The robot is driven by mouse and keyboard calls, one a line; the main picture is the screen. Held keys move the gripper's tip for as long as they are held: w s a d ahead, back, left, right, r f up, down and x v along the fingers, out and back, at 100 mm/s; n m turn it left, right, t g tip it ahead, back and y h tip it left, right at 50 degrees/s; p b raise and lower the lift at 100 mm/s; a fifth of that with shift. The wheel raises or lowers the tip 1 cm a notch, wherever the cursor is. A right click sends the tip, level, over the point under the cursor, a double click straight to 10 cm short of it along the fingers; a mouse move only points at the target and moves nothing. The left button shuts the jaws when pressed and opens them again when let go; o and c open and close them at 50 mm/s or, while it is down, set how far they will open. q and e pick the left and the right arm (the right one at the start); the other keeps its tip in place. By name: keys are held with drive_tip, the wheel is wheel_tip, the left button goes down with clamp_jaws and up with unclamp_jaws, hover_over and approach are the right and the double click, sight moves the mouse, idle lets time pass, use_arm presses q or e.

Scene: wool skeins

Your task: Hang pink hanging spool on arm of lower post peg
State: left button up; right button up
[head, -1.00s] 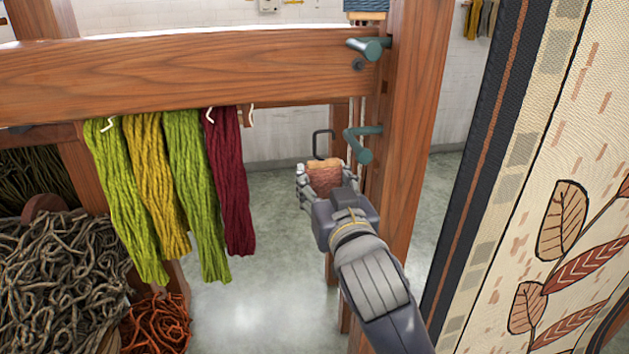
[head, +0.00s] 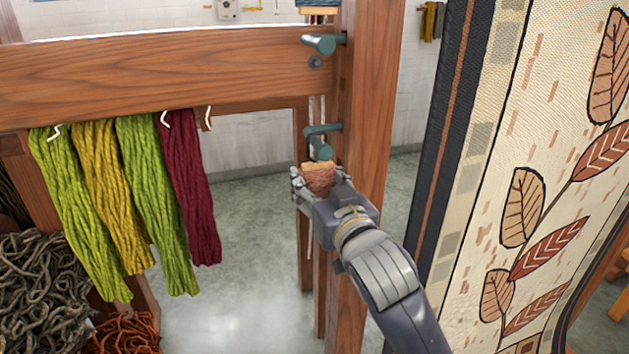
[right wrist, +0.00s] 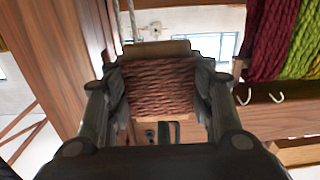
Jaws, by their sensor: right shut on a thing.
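The pink hanging spool (head: 319,180) is a brownish-pink wound bundle with a pale wooden end. My right gripper (head: 318,188) is shut on it, one finger on each side; the right wrist view shows the wool (right wrist: 160,88) between the fingers. The spool is just below the green lower post peg (head: 322,130), which sticks out of the wooden post (head: 365,110). The spool's dark hook does not show clearly against the peg, so I cannot tell whether they touch. My left gripper is not in view.
A green upper peg (head: 320,43) sits higher on the post. A wooden beam (head: 150,75) runs left, with green, yellow and dark red skeins (head: 190,190) hanging below it. A patterned tapestry (head: 530,180) stands at right. Open floor (head: 240,250) lies below.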

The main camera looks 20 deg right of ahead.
drive_tip(key=shift+f, duration=0.1)
drive_tip(key=o, duration=1.1)
drive_tip(key=shift+o, duration=0.2)
